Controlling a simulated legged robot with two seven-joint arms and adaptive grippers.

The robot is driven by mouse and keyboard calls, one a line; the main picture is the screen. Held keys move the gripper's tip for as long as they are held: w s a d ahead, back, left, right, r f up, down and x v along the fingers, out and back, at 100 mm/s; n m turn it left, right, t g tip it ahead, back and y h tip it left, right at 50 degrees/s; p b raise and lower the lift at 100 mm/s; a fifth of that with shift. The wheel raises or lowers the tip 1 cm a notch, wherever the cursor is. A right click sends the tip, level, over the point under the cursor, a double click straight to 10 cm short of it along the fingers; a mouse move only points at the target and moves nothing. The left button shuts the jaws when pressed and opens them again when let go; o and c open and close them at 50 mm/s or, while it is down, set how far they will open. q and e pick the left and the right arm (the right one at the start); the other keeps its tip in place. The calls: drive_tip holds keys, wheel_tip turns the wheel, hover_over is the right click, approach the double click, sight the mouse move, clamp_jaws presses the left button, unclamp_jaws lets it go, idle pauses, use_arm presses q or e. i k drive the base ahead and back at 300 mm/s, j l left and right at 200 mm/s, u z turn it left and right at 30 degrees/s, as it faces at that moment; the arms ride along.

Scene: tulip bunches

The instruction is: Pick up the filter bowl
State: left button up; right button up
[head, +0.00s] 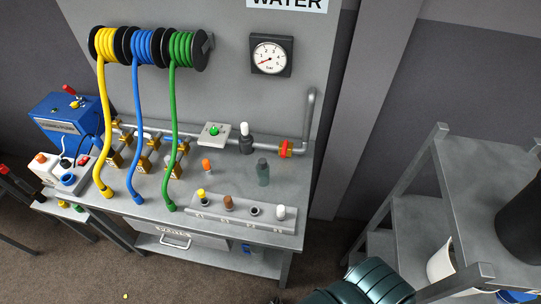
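A small smoky grey-green cylinder (263,173), which looks like the filter bowl, stands upright on the grey metal bench (235,186). It is behind the raised strip of small parts and to the left of the orange-red valve. A dark filter-like fitting (246,145) with a white top sits on the pipe just behind it, apart from it. Neither of my grippers shows in the head view. Nothing is seen touching the cylinder.
A raised strip (240,222) with several small coloured parts lies along the bench front. Yellow, blue and green hoses (172,140) hang onto the bench's left half. An orange-red valve (288,149) is on the pipe. A metal shelf rack (420,160) stands at right.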

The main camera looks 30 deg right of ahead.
sight(263, 168)
drive_tip(key=z, duration=1)
